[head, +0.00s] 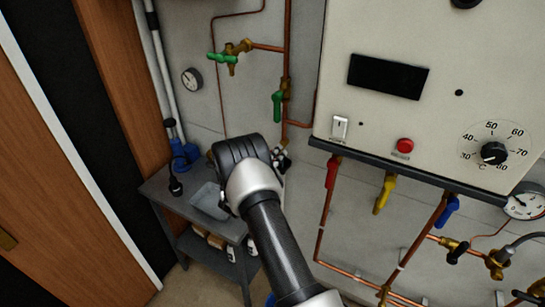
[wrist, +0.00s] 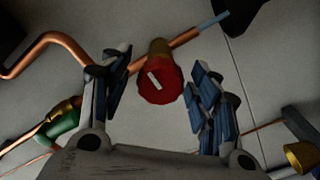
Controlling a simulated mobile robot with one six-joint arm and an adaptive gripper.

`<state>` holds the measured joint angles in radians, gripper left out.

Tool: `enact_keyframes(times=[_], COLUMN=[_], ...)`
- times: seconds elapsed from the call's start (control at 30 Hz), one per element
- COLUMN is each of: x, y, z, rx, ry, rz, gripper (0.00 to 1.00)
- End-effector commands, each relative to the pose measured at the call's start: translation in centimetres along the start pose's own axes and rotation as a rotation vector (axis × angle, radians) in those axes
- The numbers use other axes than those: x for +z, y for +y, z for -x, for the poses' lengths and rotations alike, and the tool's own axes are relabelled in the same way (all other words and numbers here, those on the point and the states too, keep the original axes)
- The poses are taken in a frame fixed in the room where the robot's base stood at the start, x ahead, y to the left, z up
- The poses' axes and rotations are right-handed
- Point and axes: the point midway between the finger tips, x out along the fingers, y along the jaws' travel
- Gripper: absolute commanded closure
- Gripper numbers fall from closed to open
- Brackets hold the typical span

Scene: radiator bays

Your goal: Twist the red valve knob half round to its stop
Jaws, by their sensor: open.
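The red valve knob (wrist: 160,86) shows in the wrist view, round with a white mark slanting across its face. It sits on a brass body on a copper pipe. My gripper (wrist: 158,76) is open, with one finger to the left of the knob and the other to the right, and a gap shows on both sides. I cannot tell how far the knob is from the fingertips in depth. In the head view my gripper (head: 281,158) is mostly hidden behind my wrist, and I cannot make out the knob there.
A white boiler panel (head: 440,50) with a red button (head: 404,146) and dial is on the right; red (head: 332,172), yellow (head: 384,194) and blue (head: 447,211) levers hang below it. Green valves (head: 277,105) are on the wall. A grey cart (head: 168,198) stands lower left.

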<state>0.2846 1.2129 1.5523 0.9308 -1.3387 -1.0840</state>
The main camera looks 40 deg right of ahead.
Motion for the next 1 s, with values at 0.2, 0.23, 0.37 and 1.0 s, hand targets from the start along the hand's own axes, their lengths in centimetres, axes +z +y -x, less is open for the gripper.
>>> enact_keyframes(times=[0.2,0.23,0.37,1.0], x=[-0.01,-0.01,-0.01,0.03], y=[-0.01,-0.01,-0.01,-0.06], z=[0.04,0.05,0.05,0.06], rx=[0.0,0.0,0.0,0.0], ry=[0.0,0.0,0.0,0.001], rz=[0.0,0.0,0.0,-0.025], gripper=[0.53,0.55,0.63,0.89])
